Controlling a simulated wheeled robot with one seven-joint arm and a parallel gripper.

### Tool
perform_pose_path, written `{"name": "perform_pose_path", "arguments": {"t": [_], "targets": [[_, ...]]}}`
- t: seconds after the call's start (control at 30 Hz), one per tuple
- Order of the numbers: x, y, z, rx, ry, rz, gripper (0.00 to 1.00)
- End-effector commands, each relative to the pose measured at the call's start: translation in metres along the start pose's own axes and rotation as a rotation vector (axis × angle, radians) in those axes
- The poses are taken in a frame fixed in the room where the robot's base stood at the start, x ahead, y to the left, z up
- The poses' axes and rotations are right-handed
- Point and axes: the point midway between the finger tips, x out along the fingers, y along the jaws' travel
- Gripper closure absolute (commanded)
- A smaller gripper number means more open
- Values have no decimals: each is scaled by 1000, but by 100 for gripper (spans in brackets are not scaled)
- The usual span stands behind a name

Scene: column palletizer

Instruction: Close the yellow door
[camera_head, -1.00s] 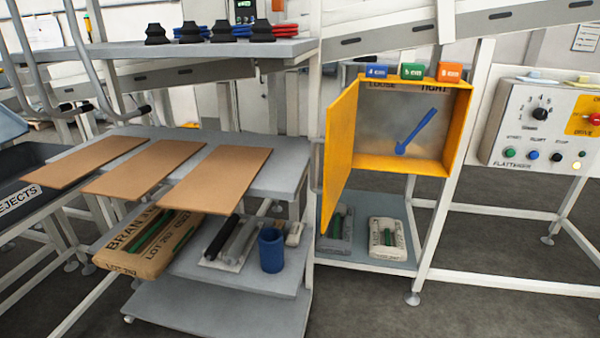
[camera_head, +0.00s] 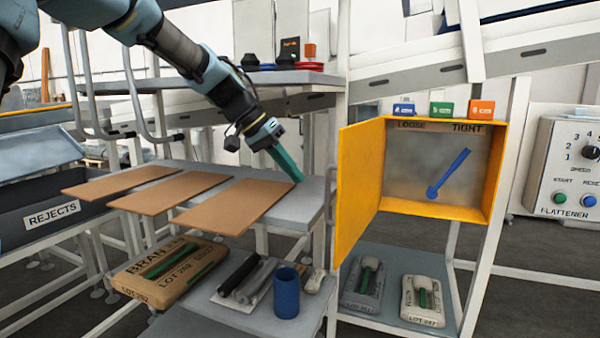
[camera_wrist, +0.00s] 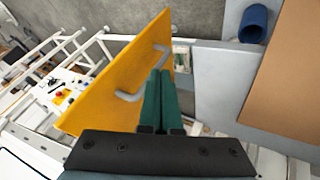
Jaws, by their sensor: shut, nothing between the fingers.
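The yellow door (camera_head: 359,188) stands open, hinged on the left side of the yellow box (camera_head: 436,208) and swung out toward me. The box's inside shows a blue pointer under the words LOOSE and TIGHT. My gripper (camera_head: 291,173) is shut and empty, left of the door and above the right end of the grey table. In the wrist view the door (camera_wrist: 120,75) shows its outer face with a grey handle (camera_wrist: 128,96). The shut green fingers (camera_wrist: 161,82) overlap the door in that view; I cannot tell whether they touch it.
Brown sheets (camera_head: 236,204) lie on the grey table (camera_head: 311,198), left of the door. A blue cup (camera_head: 286,293) stands on the lower shelf. A white post (camera_head: 341,90) rises beside the door's hinge side. Blue, green and orange blocks (camera_head: 441,109) sit on the box.

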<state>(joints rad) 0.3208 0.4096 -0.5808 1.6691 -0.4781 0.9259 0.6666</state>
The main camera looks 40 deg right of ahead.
Motion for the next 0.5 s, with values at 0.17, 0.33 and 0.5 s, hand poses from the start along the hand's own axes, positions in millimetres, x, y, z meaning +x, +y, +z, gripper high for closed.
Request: {"name": "perform_pose_path", "arguments": {"t": [0.17, 0.33, 0.5], "targets": [[37, 1, 0, -2, -4, 3, 100], [71, 1, 1, -2, -5, 1, 100], [80, 24, 0, 0, -3, -1, 100]]}}
